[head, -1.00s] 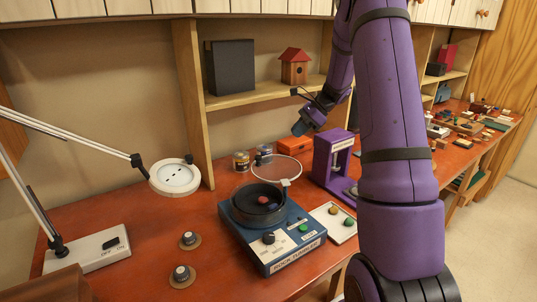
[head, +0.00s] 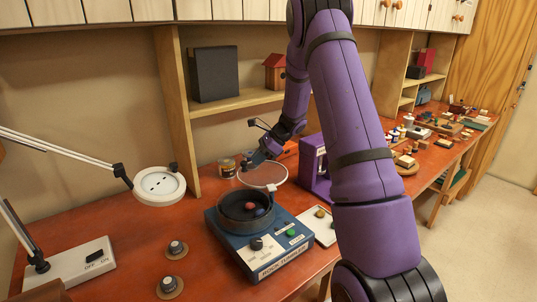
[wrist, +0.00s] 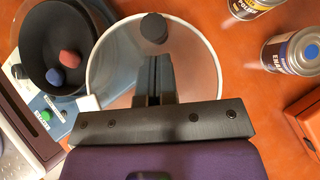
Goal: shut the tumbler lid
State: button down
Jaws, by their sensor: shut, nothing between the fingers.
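The tumbler lid (head: 266,177) is a clear disc with a pale rim and a dark knob, standing open and tilted behind the black drum (head: 228,207) of the blue rock tumbler (head: 270,262). In the wrist view the lid (wrist: 197,62) fills the middle, with its knob (wrist: 153,28) beyond my fingertips. My gripper (head: 257,158) is shut and empty at the back of the lid; in the wrist view its fingers (wrist: 152,62) overlap the lid. I cannot tell whether they touch it. A red stone (wrist: 70,58) and a blue stone (wrist: 53,76) lie in the drum.
Paint tins (wrist: 290,50) stand behind the lid. A purple stand (head: 313,165) and a white tray (head: 322,226) with stones are to the right.

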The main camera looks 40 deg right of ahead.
aim_at(246, 163)
jog(key=shift+w+a, duration=0.35)
jog(key=shift+a, duration=0.2)
jog(key=shift+w+a+n+g+y, duration=0.1)
jog(key=shift+a+n+g+y, duration=0.2)
jog(key=shift+a+n+g, duration=0.5)
jog(key=s+a+n+g+h, duration=0.1)
jog(key=s+a+n+g, duration=0.2)
jog(key=n, duration=0.3)
jog(key=s+a+n+g+h, duration=0.2)
jog(key=s+a+n+g, duration=0.2)
jog(key=s+a+n, duration=0.1)
jog(key=s+a+n+g+h, duration=0.2)
jog(key=s+a+n+g, duration=0.1)
jog(key=s+a+n, duration=0.1)
jog(key=shift+s+a+n, duration=0.1)
jog(key=shift+a+n, duration=0.2)
jog(key=shift+n, duration=0.4)
jog(key=shift+s+a+n, duration=0.1)
jog(key=shift+a+n, duration=0.2)
jog(key=shift+n, duration=0.4)
jog(key=shift+s+d+n+g+h, duration=0.15)
jog(key=shift+s+n+g+h, duration=0.35)
jog(key=shift+s+n+h, duration=0.7)
jog(key=shift+s+f, duration=0.1)
jog(key=shift+s, duration=0.2)
